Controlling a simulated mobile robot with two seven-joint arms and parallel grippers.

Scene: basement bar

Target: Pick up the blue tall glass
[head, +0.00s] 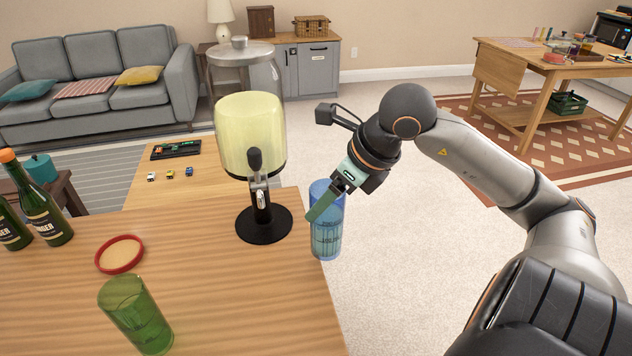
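The blue tall glass (327,240) is see-through and upright at the right edge of the wooden bar top. Most of its base shows past that edge, over the carpet. My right gripper (324,204) comes in from the right, tilted down to the left, with one green finger lying across the upper part of the glass. The gripper appears shut on the glass; its other finger is hidden. My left gripper is not in view.
A drink dispenser (252,135) with pale yellow liquid stands just left of the glass. A green glass (136,316), a red-rimmed round coaster (120,254) and green bottles (42,208) are further left on the bar top (225,300). Carpet lies open to the right.

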